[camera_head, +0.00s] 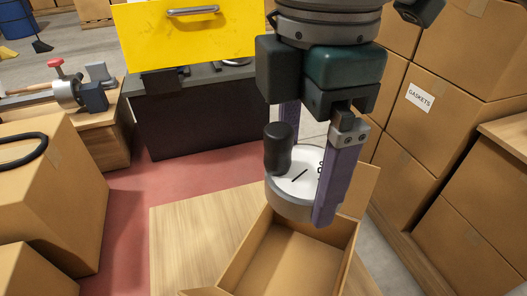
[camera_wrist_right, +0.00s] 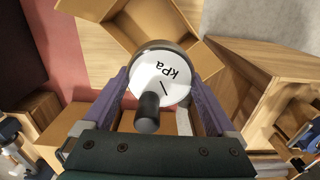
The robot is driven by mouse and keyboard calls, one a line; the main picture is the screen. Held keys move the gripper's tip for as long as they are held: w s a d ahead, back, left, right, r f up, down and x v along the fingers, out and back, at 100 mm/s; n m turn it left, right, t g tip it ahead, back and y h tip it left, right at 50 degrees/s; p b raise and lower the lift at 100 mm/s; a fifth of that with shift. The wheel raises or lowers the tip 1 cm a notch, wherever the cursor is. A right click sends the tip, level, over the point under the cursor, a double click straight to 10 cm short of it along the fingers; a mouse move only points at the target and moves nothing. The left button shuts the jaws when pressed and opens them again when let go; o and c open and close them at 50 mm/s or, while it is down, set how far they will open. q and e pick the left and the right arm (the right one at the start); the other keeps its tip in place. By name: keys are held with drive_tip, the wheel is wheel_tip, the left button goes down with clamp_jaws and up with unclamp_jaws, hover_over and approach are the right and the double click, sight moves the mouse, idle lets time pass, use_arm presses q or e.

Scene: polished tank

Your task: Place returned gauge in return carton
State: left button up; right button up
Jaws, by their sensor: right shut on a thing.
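The gauge (camera_head: 292,186) is a round grey-rimmed dial with a white face and a black stem. My right gripper (camera_head: 304,170) is shut on it, with purple fingers on either side. In the right wrist view the gauge (camera_wrist_right: 162,80) shows "kPa" on its face between the fingers of the right gripper (camera_wrist_right: 163,90). The open return carton (camera_head: 290,262) stands on a wooden surface, below the gauge in the head view, with flaps spread. Its visible inside looks empty. It also shows in the right wrist view (camera_wrist_right: 128,22), partly hidden by the gauge. My left gripper is not in view.
A yellow drawer front (camera_head: 190,38) with a metal handle is at the back. Stacked cartons, one labelled GASKETS (camera_head: 440,100), stand at the right. Closed cartons (camera_head: 50,185) stand at the left. Bare wooden tabletop (camera_head: 190,240) lies left of the open carton.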

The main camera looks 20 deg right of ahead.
drive_tip(key=f+n+b, duration=0.1)
drive_tip(key=f+b, duration=0.3)
drive_tip(key=f, duration=0.5)
drive_tip(key=s+a+f+n+b, duration=0.1)
drive_tip(key=f+n+b, duration=0.1)
drive_tip(key=f+b, duration=0.3)
drive_tip(key=f+n+b, duration=0.2)
drive_tip(key=f+b, duration=0.2)
drive_tip(key=f, duration=0.9)
drive_tip(key=shift+s+a+f, duration=0.15)
drive_tip(key=shift+a, duration=0.25)
wheel_tip(320, 180, down, 4)
drive_tip(key=b, duration=0.2)
drive_tip(key=shift+f+b, duration=0.2)
drive_tip(key=shift+b, duration=0.15)
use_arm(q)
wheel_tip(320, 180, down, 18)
use_arm(e)
drive_tip(key=shift+r, duration=0.1)
drive_tip(key=o, duration=1.3)
